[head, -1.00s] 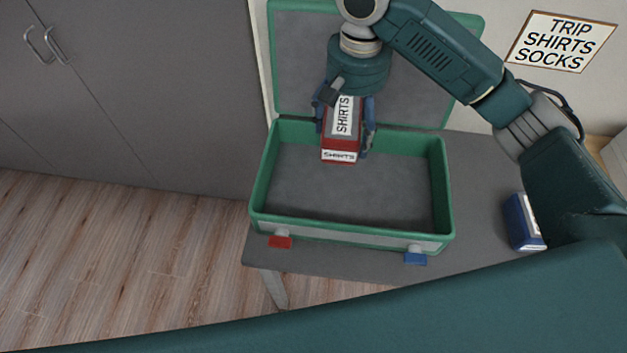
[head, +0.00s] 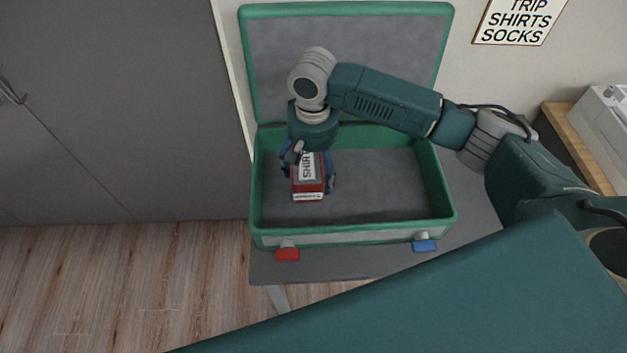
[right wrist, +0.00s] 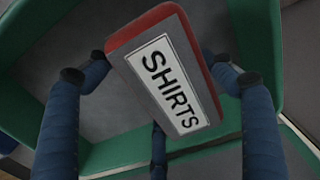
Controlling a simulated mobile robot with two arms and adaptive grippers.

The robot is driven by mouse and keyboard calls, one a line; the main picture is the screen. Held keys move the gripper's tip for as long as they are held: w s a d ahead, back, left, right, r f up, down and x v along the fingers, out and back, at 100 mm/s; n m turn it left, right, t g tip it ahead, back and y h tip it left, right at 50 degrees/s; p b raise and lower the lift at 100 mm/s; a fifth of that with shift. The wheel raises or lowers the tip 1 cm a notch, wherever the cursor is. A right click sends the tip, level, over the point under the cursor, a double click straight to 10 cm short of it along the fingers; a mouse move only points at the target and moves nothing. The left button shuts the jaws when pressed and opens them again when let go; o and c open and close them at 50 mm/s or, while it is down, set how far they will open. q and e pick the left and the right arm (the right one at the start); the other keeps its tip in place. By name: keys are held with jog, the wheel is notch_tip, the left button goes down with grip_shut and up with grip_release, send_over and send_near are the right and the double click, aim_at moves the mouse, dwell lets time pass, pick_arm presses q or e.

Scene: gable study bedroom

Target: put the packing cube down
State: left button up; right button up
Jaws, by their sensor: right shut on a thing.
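The red packing cube (head: 308,185) has a white label reading SHIRTS. My right gripper (head: 309,174) is shut on it, with blue fingers at its two sides. In the head view the cube is over the left half of the open green suitcase (head: 350,235), below the rim line of its back wall. The cube's label also fills the middle of the right wrist view (right wrist: 168,82), with the grey suitcase floor behind it. I cannot tell whether the cube touches the floor. My left gripper is not in view.
The suitcase lies open on a grey bench (head: 350,265), its lid (head: 345,60) upright behind. A red latch (head: 288,254) and a blue latch (head: 424,246) are on its front. The right half inside is empty. A sign (head: 520,22) hangs on the wall; grey cabinets stand left.

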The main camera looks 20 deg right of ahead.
aim_at(313, 161)
jog(key=shift+f, duration=2.7)
jog(key=shift+f, duration=0.1)
jog(key=o, duration=1.3)
jog(key=shift+o, duration=0.2)
notch_tip(313, 161, up, 12)
jog(key=shift+r, duration=0.1)
